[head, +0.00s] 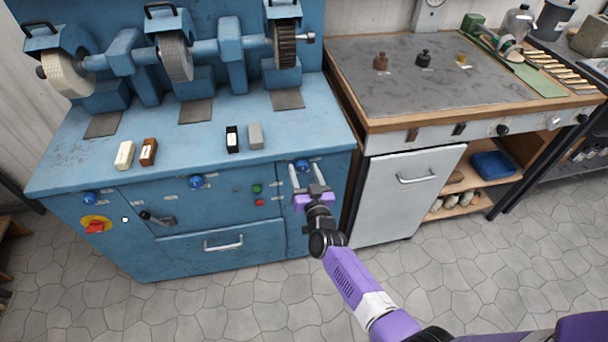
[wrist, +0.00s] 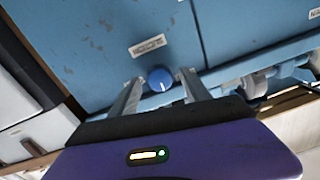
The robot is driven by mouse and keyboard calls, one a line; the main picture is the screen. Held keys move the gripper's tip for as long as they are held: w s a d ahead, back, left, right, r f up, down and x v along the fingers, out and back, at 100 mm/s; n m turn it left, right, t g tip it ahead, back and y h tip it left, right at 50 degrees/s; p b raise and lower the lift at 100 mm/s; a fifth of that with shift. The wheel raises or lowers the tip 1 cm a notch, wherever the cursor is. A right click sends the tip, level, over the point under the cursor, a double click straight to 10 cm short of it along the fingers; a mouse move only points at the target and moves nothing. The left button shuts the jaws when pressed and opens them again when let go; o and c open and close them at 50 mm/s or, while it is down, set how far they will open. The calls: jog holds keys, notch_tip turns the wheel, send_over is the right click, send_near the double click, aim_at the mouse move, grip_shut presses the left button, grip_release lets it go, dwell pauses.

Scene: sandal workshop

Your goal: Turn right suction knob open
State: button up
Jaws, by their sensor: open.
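The right suction knob (head: 302,164) is a round blue knob at the right end of the blue machine's front panel. In the wrist view the knob (wrist: 160,77) shows a small white pointer line, directed towards the bottom of that picture. My gripper (head: 304,174) is in front of the knob, and its two fingers are apart. In the wrist view one finger is on each side of the knob, with gaps visible; I cannot tell how deep the fingertips reach. A small label (wrist: 147,46) sits beside the knob, its text unreadable.
Two similar blue knobs, the middle one (head: 195,182) and the left one (head: 90,198), are on the same panel. Green and red buttons (head: 257,188) lie just left of my gripper. A grey-topped workbench (head: 440,80) stands to the right. The stone floor in front is clear.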

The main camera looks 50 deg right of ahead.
jog(key=shift+c, duration=0.5)
grip_shut()
jog(key=shift+d+f+m, duration=0.1)
jog(key=shift+m, duration=0.3)
jog(key=m+b, duration=0.1)
jog(key=m, duration=0.1)
jog(key=shift+f+m, duration=0.1)
jog(key=shift+m, duration=0.3)
jog(key=m+b, duration=0.2)
jog(key=m, duration=0.3)
jog(key=shift+m+b, duration=0.3)
jog(key=m+b, duration=0.1)
jog(key=m, duration=0.3)
jog(key=shift+f+m+b, duration=0.1)
jog(key=shift+m+b, duration=0.2)
jog(key=m+b, duration=0.1)
jog(key=m, duration=0.3)
jog(key=shift+h, duration=0.3)
jog(key=shift+m, duration=0.4)
